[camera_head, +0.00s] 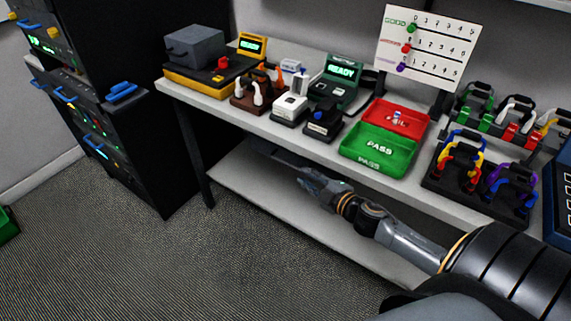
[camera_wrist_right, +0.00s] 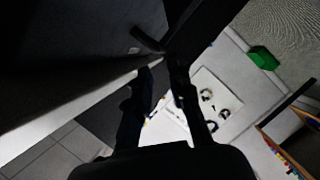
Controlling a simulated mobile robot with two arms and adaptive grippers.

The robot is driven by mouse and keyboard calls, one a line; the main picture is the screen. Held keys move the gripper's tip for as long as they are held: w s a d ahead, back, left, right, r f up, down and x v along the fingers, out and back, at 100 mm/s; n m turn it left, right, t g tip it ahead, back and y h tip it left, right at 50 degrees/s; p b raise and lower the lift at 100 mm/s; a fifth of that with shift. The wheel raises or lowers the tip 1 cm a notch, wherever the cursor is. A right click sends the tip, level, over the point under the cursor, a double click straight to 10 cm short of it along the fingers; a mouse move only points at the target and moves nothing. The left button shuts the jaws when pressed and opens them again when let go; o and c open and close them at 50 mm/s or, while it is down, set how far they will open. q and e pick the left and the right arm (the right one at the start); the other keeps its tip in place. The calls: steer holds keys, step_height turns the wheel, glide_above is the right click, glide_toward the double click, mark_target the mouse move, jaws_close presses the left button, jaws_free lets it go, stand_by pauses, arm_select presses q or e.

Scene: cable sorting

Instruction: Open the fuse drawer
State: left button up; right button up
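A dark drawer front (camera_head: 272,150) hangs under the front edge of the workbench, partly hidden by the tabletop; I take it to be the fuse drawer. It appears shut. My right gripper (camera_head: 308,180) is below the tabletop, just right of and below this drawer. In the right wrist view a dark bar handle (camera_wrist_right: 147,40) sits just beyond the fingertips (camera_wrist_right: 162,72). The two fingers are apart with nothing visible between them. Contact with the handle cannot be seen. My left gripper is not in view.
The workbench (camera_head: 228,98) carries testers, a red tray (camera_head: 411,114), a green PASS tray (camera_head: 355,152) and cable stands (camera_head: 435,185). A lower shelf (camera_head: 240,190) lies under my right arm. A black rack with blue handles (camera_head: 122,92) stands left. Carpet in front is clear.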

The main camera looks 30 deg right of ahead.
mark_target(291, 166)
steer(key=x, duration=1)
steer(key=shift+s, duration=0.1)
jaws_close()
